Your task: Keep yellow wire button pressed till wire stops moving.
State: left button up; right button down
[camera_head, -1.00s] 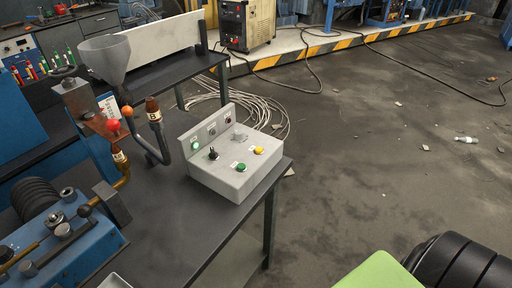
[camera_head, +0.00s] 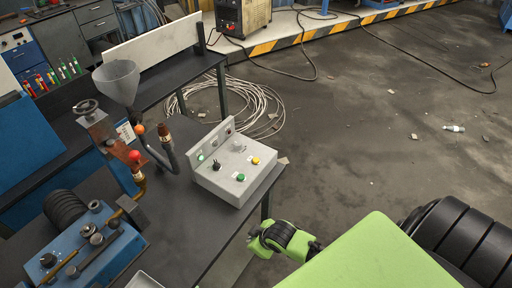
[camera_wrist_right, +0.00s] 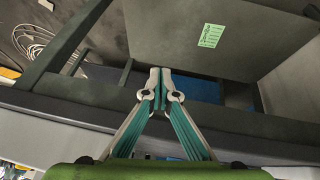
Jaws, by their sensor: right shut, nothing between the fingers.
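The yellow button (camera_head: 255,160) is on the top face of a grey control box (camera_head: 215,184). The box stands near the right edge of the dark table (camera_head: 190,230). A green button (camera_head: 240,177) and a black knob (camera_head: 216,165) share that face. My right gripper (camera_wrist_right: 160,72) is shut and empty in the right wrist view, in front of dark beams and a grey panel. No button shows there. In the head view, my green right arm is at the lower right, apart from the box; its fingertips cannot be made out. My left gripper is not in view.
A funnel (camera_head: 117,82) and a curved pipe (camera_head: 172,148) stand left of the box. A blue machine (camera_head: 92,250) is at the lower left. Coiled cable (camera_head: 262,108) lies on the floor behind the table. The floor to the right is mostly clear.

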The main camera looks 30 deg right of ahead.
aim_at(257, 161)
jog(key=w+a+r+n+t+y+p, duration=0.1)
jog(key=w+r+p, duration=0.15)
jog(key=r, duration=0.75)
jog(key=w+a+r+n+p, duration=0.2)
jog(key=r+p, duration=0.1)
jog(key=r, duration=0.7)
jog(key=shift+n+t, duration=0.7)
jog(key=shift+t, duration=0.1)
jog(key=w+d+r, duration=0.1)
jog(key=w+d, duration=0.2)
jog(key=w+d+r, duration=0.1)
jog(key=w+d, duration=0.2)
jog(key=w+d+r, duration=0.1)
jog(key=w+d, duration=0.2)
jog(key=shift+w+d, duration=0.2)
jog(key=shift+w, duration=0.05)
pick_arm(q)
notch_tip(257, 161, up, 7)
pick_arm(e)
jog(key=w+d+r+t+h, duration=0.1)
jog(key=w+d+r, duration=0.3)
jog(key=d, duration=0.4)
jog(key=shift+w, duration=0.3)
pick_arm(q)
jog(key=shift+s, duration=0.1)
